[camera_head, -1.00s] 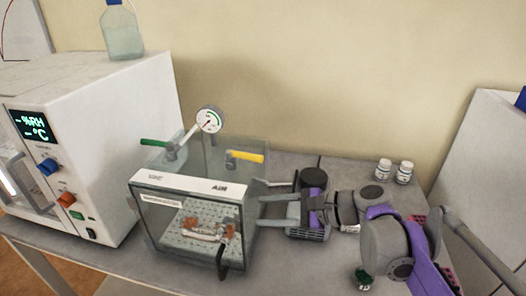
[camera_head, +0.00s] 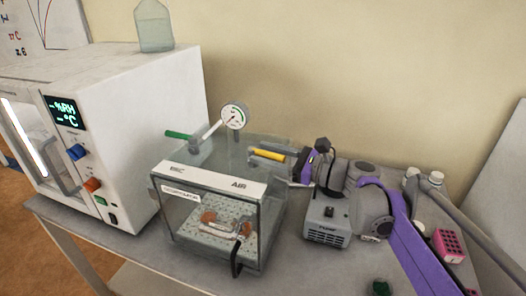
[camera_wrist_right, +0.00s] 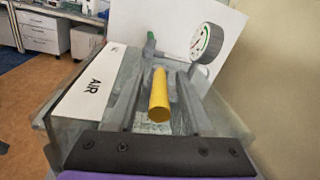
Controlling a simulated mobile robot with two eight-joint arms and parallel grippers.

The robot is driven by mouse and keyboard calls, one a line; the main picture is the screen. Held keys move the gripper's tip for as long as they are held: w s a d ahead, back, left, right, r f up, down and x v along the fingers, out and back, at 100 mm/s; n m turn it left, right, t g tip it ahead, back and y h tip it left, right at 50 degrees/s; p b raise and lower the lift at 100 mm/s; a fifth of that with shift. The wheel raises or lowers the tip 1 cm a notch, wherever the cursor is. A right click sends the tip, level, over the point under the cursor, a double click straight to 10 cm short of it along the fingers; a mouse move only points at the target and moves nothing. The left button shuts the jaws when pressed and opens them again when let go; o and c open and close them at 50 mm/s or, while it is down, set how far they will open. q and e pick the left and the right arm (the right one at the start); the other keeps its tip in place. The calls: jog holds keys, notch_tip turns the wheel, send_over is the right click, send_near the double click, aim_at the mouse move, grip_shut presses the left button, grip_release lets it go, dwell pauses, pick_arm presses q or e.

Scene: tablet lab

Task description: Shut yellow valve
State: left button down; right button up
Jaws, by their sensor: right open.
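The yellow valve handle (camera_head: 268,155) sits on top of the clear desiccator box (camera_head: 262,215), on its AIR side, and points right toward my right gripper. In the right wrist view the yellow handle (camera_wrist_right: 159,97) lies lengthwise between the two grey fingers. My right gripper (camera_head: 276,162) is open around the handle, with a gap visible on both sides in the wrist view. The handle's pivot is mostly hidden. My left gripper is not in view.
A green valve handle (camera_head: 179,135) and a pressure gauge (camera_head: 234,116) stand on the box top. A white climate chamber (camera_head: 160,120) is left of it. A grey pump (camera_head: 327,222) stands right, below my arm.

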jog(key=shift+w+a, duration=0.2)
jog(key=shift+a, duration=0.25)
jog(key=shift+c, duration=0.2)
grip_shut()
dwell(1.0)
